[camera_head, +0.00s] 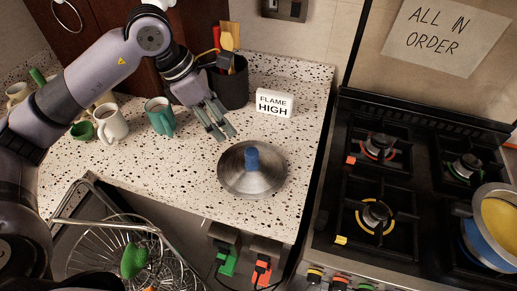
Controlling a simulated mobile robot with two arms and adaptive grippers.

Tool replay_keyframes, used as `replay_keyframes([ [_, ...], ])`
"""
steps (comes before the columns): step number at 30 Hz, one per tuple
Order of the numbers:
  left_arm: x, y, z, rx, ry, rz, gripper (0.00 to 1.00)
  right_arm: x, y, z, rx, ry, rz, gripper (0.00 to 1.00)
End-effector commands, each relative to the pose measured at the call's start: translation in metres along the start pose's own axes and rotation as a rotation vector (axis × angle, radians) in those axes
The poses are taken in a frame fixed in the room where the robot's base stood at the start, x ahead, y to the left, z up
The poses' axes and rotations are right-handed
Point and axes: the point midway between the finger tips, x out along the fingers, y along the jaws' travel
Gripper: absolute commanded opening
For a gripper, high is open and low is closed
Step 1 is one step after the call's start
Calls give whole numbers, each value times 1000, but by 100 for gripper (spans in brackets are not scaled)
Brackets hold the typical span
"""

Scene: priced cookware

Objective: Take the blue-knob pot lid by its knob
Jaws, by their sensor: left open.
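The metal pot lid (238,182) lies on the speckled counter, with its blue knob (252,158) pointing up. My left gripper (217,125) is open and empty. In the picture it is above and to the left of the knob, apart from the lid. My right gripper is not in view.
A sign reading "FLAME HIGH" (274,103) stands behind the lid. A dark utensil holder (231,88) and several mugs stand at the back left. A wire basket (110,252) is at lower left. The gas stove (400,210) with a pot (490,228) is at right.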

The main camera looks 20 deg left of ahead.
Motion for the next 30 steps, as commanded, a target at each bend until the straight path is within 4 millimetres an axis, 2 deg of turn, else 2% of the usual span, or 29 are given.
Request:
replay_keyframes([
  [2,3,2,-4,-1,21,7,53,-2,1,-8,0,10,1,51],
  [4,13,2,-4,-1,22,6,53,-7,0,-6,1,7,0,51],
  [10,55,1,-3,-1,20,2,53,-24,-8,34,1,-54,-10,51],
  [14,84,2,-3,-1,19,2,53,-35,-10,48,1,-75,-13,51],
  [18,107,2,-4,-1,17,4,53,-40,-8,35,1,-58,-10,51],
  [24,121,3,-4,0,16,6,53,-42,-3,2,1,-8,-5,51],
  [30,144,7,3,-2,17,3,53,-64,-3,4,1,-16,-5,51],
])
